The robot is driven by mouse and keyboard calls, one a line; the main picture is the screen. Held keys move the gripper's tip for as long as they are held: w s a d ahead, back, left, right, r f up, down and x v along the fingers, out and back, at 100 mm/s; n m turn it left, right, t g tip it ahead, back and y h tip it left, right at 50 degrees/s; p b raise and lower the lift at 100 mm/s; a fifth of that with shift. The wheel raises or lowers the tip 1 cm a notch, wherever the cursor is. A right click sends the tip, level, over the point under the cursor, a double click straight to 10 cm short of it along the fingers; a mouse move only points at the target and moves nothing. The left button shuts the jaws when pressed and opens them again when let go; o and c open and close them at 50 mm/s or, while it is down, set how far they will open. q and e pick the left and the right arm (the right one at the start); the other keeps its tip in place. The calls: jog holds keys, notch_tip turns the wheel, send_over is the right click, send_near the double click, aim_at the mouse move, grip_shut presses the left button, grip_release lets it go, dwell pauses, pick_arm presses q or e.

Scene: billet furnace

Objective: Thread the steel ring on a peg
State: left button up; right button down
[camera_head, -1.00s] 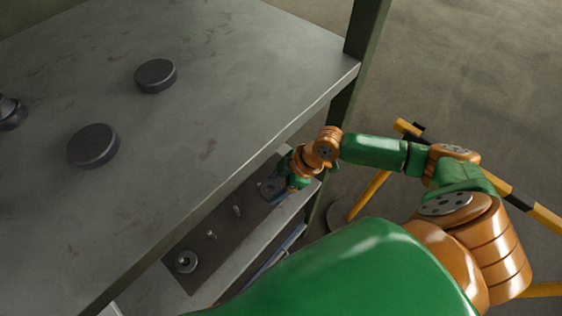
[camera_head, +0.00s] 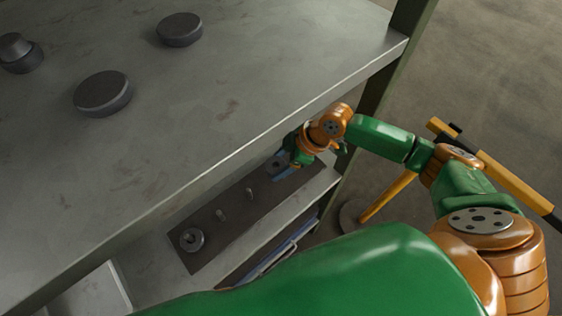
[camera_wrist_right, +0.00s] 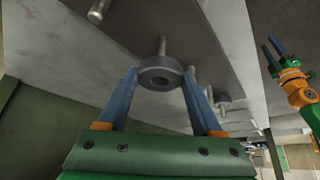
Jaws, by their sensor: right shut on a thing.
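My right gripper (camera_wrist_right: 160,85) is shut on a dark grey steel ring (camera_wrist_right: 161,69), held between its blue fingertips. In the right wrist view a peg (camera_wrist_right: 162,44) meets the ring's far edge; I cannot tell whether the ring is around it. In the head view my right gripper (camera_head: 279,168) is over the far end of the dark peg plate (camera_head: 235,226). Two bare pegs show there, a middle one (camera_head: 249,193) and a nearer one (camera_head: 220,214). Another ring (camera_head: 191,240) sits around the near-end peg. My left gripper (camera_wrist_right: 272,49) shows open and empty in the right wrist view.
The grey upper shelf (camera_head: 200,140) overhangs the peg plate's level. It bears dark round pieces (camera_head: 103,93) (camera_head: 180,29) and a stacked piece (camera_head: 18,52). A green post (camera_head: 385,85) and a yellow-black barrier (camera_head: 500,172) stand to the right.

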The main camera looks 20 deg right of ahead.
jog(key=shift+f, duration=0.35)
grip_release()
jog(key=shift+r, duration=0.1)
jog(key=v, duration=0.7)
jog(key=shift+b, duration=0.4)
jog(key=shift+s, duration=0.1)
